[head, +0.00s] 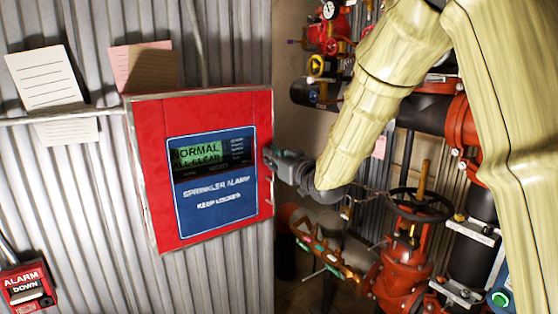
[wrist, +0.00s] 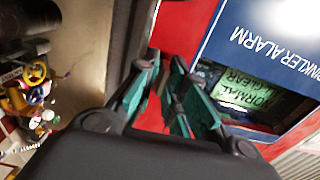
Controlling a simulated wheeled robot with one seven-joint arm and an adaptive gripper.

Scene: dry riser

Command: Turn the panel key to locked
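The red alarm panel (head: 150,150) hangs on the corrugated wall. Its blue face (head: 213,200) reads "SPRINKLER ALARM KEEP LOCKED" and its green display (head: 196,156) reads "NORMAL ALL CLEAR". My gripper (head: 272,158) is at the panel's right edge, pointing left. In the wrist view, my gripper's green fingers (wrist: 160,68) are a little apart, with red panel showing between them. The blue face (wrist: 250,45) and the display (wrist: 248,98) lie to their right. I cannot make out the key; it may be hidden by the fingers. Whether the fingertips touch the panel is unclear.
Red valves, a black handwheel (head: 419,205) and dark pipes crowd the space right of and below my arm. A red alarm box (head: 27,287) is at the lower left. Bare wall shows below the panel.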

